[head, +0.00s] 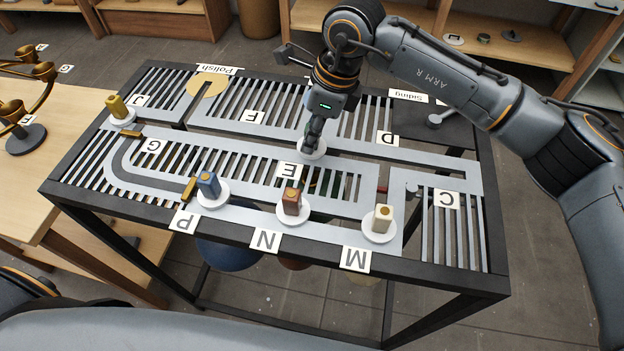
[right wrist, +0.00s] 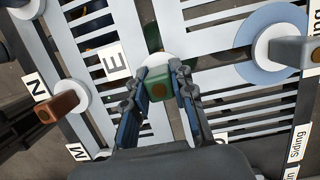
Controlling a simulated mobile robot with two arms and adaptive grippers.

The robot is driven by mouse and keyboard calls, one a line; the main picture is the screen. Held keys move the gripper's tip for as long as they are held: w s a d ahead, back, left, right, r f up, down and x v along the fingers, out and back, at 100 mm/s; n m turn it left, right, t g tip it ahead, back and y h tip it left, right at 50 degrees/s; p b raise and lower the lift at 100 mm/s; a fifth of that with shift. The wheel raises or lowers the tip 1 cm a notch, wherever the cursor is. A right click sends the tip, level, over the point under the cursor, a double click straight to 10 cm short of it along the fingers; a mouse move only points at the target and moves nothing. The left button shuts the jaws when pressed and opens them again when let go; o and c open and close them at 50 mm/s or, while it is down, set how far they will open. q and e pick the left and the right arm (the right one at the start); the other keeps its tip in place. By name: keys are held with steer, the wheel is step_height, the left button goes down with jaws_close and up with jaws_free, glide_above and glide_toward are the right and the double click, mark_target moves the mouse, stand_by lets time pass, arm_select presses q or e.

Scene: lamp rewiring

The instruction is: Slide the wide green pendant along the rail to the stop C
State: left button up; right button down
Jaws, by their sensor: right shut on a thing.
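My right gripper (head: 312,146) is shut on the green block (right wrist: 159,90) on top of the wide green pendant, with a finger on each side in the right wrist view. The pendant's white disc (head: 313,152) sits on the pale rail plate, above label E (head: 288,171) and left of label D (head: 386,138). The C label (head: 446,199) lies at the right end of the frame, to the right of the gripper and nearer the front. The gripper hides most of the green block in the head view. My left gripper is out of view.
Along the front edge stand a blue block (head: 208,185), a red-brown block (head: 291,201) and a cream block (head: 383,218) on white discs. A yellow block (head: 118,106) stands by J. Shades hang underneath.

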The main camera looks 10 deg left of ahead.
steer(key=shift+f, duration=0.15)
steer(key=shift+d+f+b, duration=0.15)
steer(key=shift+d+b, duration=0.2)
steer(key=shift+d, duration=0.45)
steer(key=d+b, duration=0.3)
steer(key=d, duration=0.9)
steer(key=shift+d+b, duration=0.1)
steer(key=shift+b, duration=0.3)
steer(key=shift+d+b, duration=1.1)
steer(key=shift+d, duration=3.05)
steer(key=shift+d, duration=0.5)
steer(key=d+b, duration=0.1)
steer(key=d, duration=0.2)
steer(key=shift+d, duration=0.15)
steer(key=shift+d+b, duration=0.35)
steer(key=shift+d, duration=0.55)
